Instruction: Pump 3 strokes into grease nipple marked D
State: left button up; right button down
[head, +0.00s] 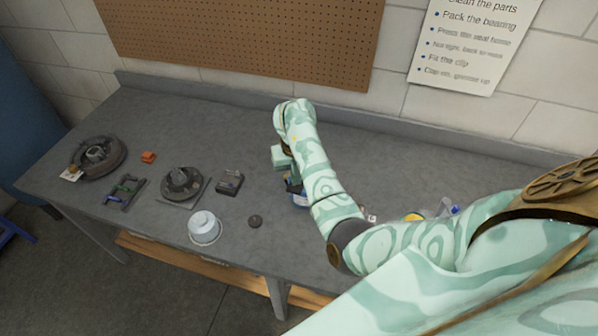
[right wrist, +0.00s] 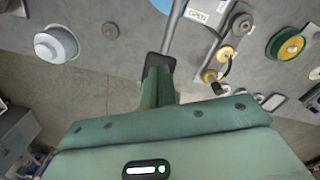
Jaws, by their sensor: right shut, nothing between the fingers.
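My right gripper (head: 291,181) is over the middle of the grey bench, partly hidden by my own mint-patterned forearm. In the right wrist view its fingers (right wrist: 158,68) are together with nothing between them. A blue and white thing (head: 299,200) shows just below the gripper, mostly hidden by my arm. In the right wrist view, a grey plate with brass-coloured rings (right wrist: 222,58) lies on the bench, beside a label reading "OPEN" (right wrist: 197,17). I cannot make out a grease nipple or a letter D in either view. My left gripper is not in view.
The bench (head: 130,235) carries a round dark hub (head: 115,150), an orange block (head: 149,157), a disc on a plate (head: 181,184), a grey block (head: 229,182), a white tub (head: 204,228) and a dark puck (head: 255,221). A pegboard (head: 240,35) hangs behind. The bench's back middle is clear.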

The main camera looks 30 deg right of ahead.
jog(key=shift+f, duration=0.1)
dwell(0.3)
jog(key=shift+s+a+f+b, duration=0.15)
jog(key=shift+f+b, duration=0.3)
jog(key=shift+f, duration=0.15)
jog(key=shift+s+a+f+b, duration=0.1)
jog(key=shift+a+f+b, duration=0.05)
jog(key=shift+f+b, duration=0.35)
